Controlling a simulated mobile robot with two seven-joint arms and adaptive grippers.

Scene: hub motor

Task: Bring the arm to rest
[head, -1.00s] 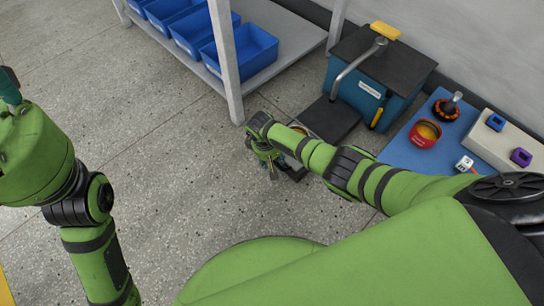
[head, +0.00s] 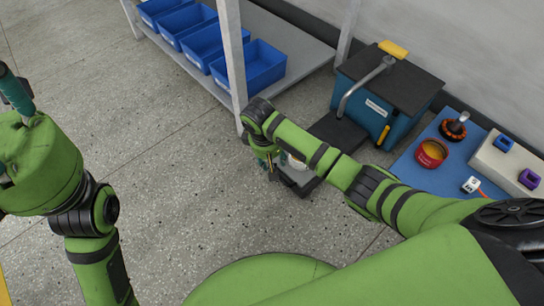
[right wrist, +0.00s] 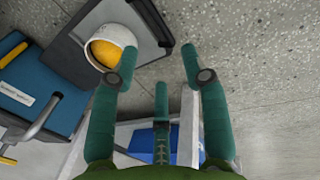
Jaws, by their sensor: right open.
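My right arm reaches across the head view from the right. Its gripper (head: 265,165) points down there, mostly hidden by the forearm. In the right wrist view the right gripper (right wrist: 160,62) is open, its teal fingers spread with nothing between them. A white round part with a yellow inside (right wrist: 108,50) sits on a dark plate, beside the left finger and apart from the grip. In the head view that part (head: 297,161) is partly covered by my arm. My left gripper (head: 15,90) shows only partly at the left edge; its opening cannot be made out.
A blue press-like box with a lever (head: 385,90) stands behind the dark plate (head: 338,132). A blue mat (head: 412,165) at right holds a red tin (head: 432,153) and small parts. A shelf post (head: 231,50) stands close to my right forearm. Blue bins (head: 250,67) are behind; open floor lies left.

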